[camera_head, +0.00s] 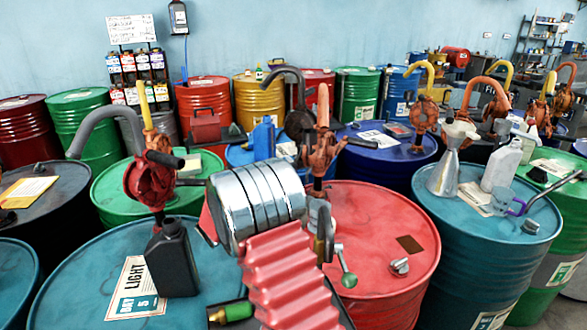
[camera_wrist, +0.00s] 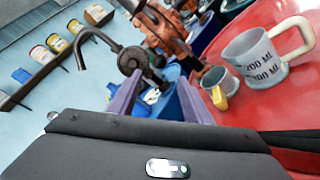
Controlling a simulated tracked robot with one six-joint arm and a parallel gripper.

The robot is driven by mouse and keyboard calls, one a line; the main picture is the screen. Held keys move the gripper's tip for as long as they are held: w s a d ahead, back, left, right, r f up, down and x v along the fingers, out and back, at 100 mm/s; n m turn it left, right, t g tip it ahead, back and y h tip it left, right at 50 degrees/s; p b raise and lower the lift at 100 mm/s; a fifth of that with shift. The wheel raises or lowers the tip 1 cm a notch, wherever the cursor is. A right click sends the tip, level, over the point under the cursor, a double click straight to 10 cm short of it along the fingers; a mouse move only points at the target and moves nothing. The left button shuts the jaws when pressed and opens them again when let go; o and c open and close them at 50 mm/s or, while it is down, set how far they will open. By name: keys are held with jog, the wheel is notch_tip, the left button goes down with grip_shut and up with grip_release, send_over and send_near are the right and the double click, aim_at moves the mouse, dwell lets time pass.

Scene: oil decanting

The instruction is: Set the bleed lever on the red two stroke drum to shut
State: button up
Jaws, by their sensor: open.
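The red drum (camera_head: 375,225) stands at the centre of the head view, with a red-orange crank pump (camera_head: 322,150) rising behind my arm. A short grey lever with a pale green knob (camera_head: 348,280) shows just right of my arm, over the drum top; I cannot tell its setting or whether it is the bleed lever. My arm hides the left part of the drum. In the wrist view, my gripper (camera_wrist: 159,80) is open, its two purple-grey fingers apart with nothing held between them. A red drum top (camera_wrist: 285,115) shows at the right there.
A measuring jug (camera_wrist: 262,62) and a small grey cup (camera_wrist: 220,82) stand on red in the wrist view. A teal drum (camera_head: 90,270) with a black bottle (camera_head: 172,260) is at left; another teal drum (camera_head: 480,230) with containers is at right. More drums crowd behind.

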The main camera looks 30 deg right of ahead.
aim_at(297, 161)
jog(key=x, duration=1.2)
jog(key=shift+w+d, duration=0.25)
jog(key=shift+d, duration=0.1)
